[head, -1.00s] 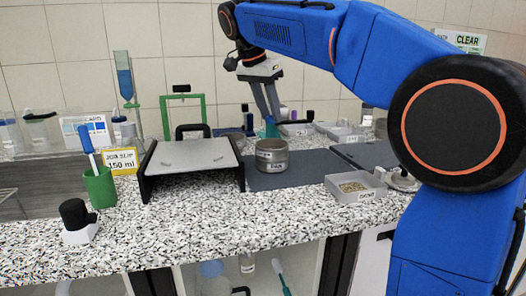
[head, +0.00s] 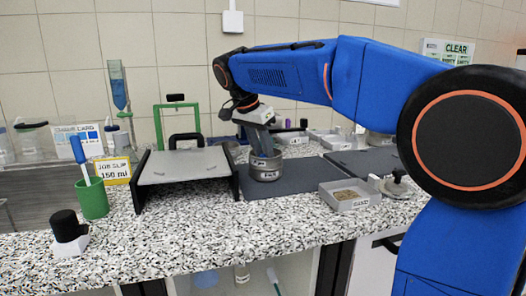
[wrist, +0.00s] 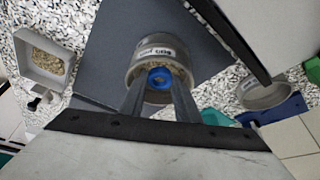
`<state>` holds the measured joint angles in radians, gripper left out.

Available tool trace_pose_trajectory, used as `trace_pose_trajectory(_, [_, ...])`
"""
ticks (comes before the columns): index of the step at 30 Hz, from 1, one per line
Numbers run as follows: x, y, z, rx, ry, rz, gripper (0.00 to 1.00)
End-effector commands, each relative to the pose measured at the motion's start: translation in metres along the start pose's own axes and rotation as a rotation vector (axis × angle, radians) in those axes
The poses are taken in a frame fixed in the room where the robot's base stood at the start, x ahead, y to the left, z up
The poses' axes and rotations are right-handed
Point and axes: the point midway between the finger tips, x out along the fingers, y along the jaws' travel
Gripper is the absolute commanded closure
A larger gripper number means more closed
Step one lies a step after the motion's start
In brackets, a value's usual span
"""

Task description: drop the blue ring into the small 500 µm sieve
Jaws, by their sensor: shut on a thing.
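The small sieve (head: 265,173) is a round metal cup standing on the dark grey mat. In the wrist view the sieve (wrist: 134,68) shows a white label that seems to read 500, and tan grains inside. My gripper (wrist: 160,90) is shut on the blue ring (wrist: 160,77), which appears between the fingertips and over the sieve's mouth. In the head view my gripper (head: 265,152) points down at the sieve with its fingertips at about rim height. The ring is not clear there, and I cannot tell its exact height above the grains.
A grey platform with black sides (head: 183,166) stands close left of the sieve. A tray of grains (head: 349,196) is to the right. Another round metal cup (wrist: 265,95) shows in the wrist view. Dark mat (head: 300,176) lies bare right of the sieve.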

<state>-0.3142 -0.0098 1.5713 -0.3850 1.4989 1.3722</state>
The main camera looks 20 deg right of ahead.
Motion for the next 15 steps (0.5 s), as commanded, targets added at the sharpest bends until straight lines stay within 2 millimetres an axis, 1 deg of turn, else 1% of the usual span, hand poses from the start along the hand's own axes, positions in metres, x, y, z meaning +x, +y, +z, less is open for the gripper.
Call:
trace_pose_trajectory(5, [0.0023, 0.0, 0.0009, 0.0, 0.0, 0.001, 0.92])
trace_pose_trajectory(6, [0.0028, 0.0001, 0.0011, 0.0, 0.0, 0.001, 0.68])
trace_pose_trajectory(8, [0.0025, 0.0, 0.001, 0.0, 0.0, 0.001, 0.54])
trace_pose_trajectory(9, [0.0025, 0.0, 0.001, 0.0, 0.0, 0.001, 0.52])
trace_pose_trajectory(15, [0.0024, -0.0001, 0.001, 0.0, 0.0, 0.001, 0.52])
